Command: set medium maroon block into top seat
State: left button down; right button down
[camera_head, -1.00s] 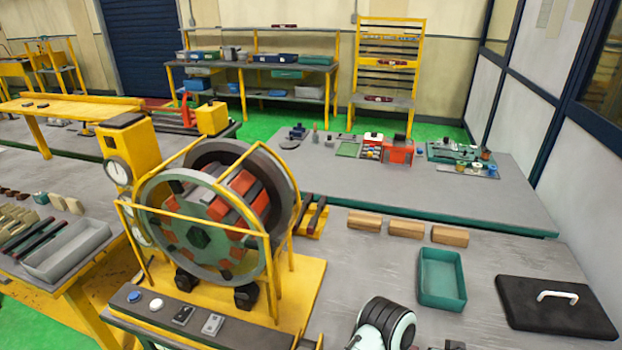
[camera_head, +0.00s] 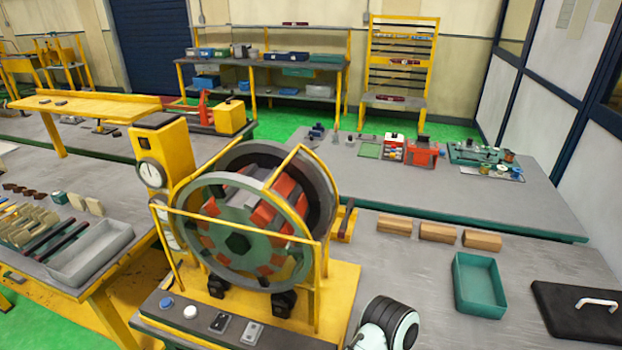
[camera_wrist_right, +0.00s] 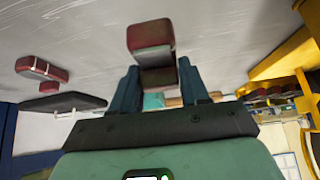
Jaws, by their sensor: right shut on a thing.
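The stator (camera_head: 238,242) stands on its yellow stand in the head view, a grey-green ring with orange-red blocks set around its inside. The top seat cannot be made out clearly behind the front ring and yellow frame. In the right wrist view my right gripper (camera_wrist_right: 160,88) is shut on a maroon block (camera_wrist_right: 151,36) with a grey band, which sticks out beyond the fingers. In the head view only a white and black part of my right arm shows at the bottom, and the gripper is out of frame. My left gripper is in neither view.
A yellow guard frame (camera_head: 318,265) surrounds the stator's front. A grey tray (camera_head: 92,252) lies left. The right wrist view shows another maroon block (camera_wrist_right: 42,68).

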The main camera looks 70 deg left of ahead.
jog(key=d+f+m+t+h, duration=0.1)
jog(key=d+f+m, duration=0.3)
jog(key=d, duration=1.5)
jog(key=w+d+f+m+t+h, duration=0.1)
jog(key=d+f+m+h, duration=0.3)
jog(key=d, duration=1.6)
jog(key=shift+d+m, duration=0.25)
jog(key=shift+m, duration=0.55)
jog(key=shift+f, duration=0.1)
